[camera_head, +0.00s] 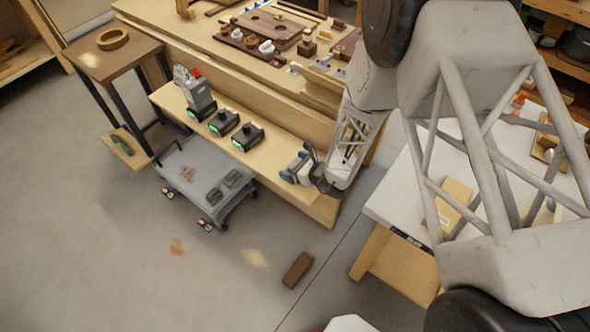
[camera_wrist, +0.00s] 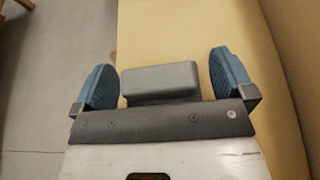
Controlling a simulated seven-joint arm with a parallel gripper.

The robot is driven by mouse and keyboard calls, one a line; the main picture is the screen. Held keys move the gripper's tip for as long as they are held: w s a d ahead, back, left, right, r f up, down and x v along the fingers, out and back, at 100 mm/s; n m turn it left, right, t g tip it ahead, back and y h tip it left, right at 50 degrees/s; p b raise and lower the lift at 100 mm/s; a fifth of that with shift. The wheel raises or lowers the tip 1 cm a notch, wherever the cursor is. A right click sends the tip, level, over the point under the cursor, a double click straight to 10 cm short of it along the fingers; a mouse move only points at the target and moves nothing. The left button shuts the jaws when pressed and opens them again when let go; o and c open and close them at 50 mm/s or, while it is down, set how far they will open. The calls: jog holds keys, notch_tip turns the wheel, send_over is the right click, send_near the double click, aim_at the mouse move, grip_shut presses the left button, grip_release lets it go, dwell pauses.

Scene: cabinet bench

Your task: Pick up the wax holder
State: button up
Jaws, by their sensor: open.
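A grey rectangular block (camera_wrist: 160,82), which may be the wax holder, shows in the wrist view above the light wooden shelf. It lies between the two blue finger pads of my gripper (camera_wrist: 163,70), with a gap on each side. Its lower edge is hidden behind the dark palm plate. In the head view, my gripper (camera_head: 298,168) is low over the right end of the wooden lower shelf (camera_head: 270,175). The jaws are open. A pale shape shows between the fingers there, too small to make out.
Several dark battery-like devices with green lights (camera_head: 245,137) stand along the shelf to the left. A grey cart (camera_head: 190,165) stands in front. The workbench top (camera_head: 225,50) behind holds wooden trays and small parts. A white table (camera_head: 395,190) is at right. A brown block (camera_head: 297,270) lies on the floor.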

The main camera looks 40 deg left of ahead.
jog(key=shift+x, duration=0.75)
jog(key=c, duration=1)
